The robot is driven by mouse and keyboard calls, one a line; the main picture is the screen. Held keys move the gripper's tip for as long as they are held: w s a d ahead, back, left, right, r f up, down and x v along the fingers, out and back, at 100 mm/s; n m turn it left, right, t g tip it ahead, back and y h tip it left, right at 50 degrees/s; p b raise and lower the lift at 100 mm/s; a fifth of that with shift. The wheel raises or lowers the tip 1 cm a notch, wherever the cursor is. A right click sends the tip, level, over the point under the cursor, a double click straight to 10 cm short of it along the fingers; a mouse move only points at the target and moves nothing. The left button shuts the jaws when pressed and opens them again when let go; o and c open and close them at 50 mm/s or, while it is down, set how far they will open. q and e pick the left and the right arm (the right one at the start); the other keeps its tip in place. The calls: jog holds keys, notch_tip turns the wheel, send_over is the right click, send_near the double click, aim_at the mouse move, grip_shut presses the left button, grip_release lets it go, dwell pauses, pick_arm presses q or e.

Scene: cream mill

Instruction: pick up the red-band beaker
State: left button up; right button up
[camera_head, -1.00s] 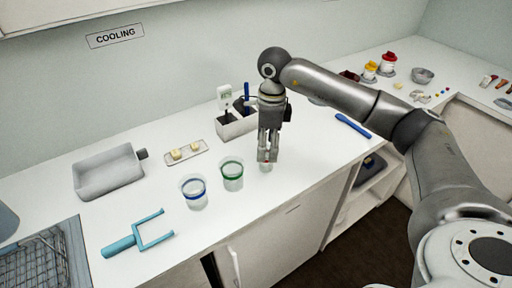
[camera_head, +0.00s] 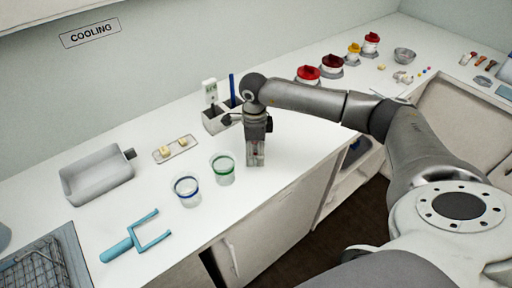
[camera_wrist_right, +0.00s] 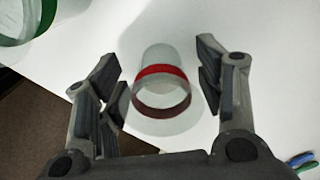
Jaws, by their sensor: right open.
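The red-band beaker (camera_wrist_right: 163,92) is clear, with a red band below its rim. In the right wrist view it stands upright on the white counter, between the two spread fingers of my right gripper, with gaps on both sides. In the head view my right gripper (camera_head: 256,160) points straight down at the counter, right of the green-band beaker (camera_head: 223,171), and hides nearly all of the red-band beaker. My right gripper is open. My left gripper is not in view.
A blue-band beaker (camera_head: 187,193) stands left of the green one. A grey caddy (camera_head: 216,121) is behind the gripper. The counter's front edge is close.

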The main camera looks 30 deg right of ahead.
jog(key=shift+f, duration=0.7)
jog(key=shift+c, duration=0.6)
jog(key=c, duration=0.5)
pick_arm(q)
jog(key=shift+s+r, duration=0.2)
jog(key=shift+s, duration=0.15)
pick_arm(e)
jog(key=c, duration=0.3)
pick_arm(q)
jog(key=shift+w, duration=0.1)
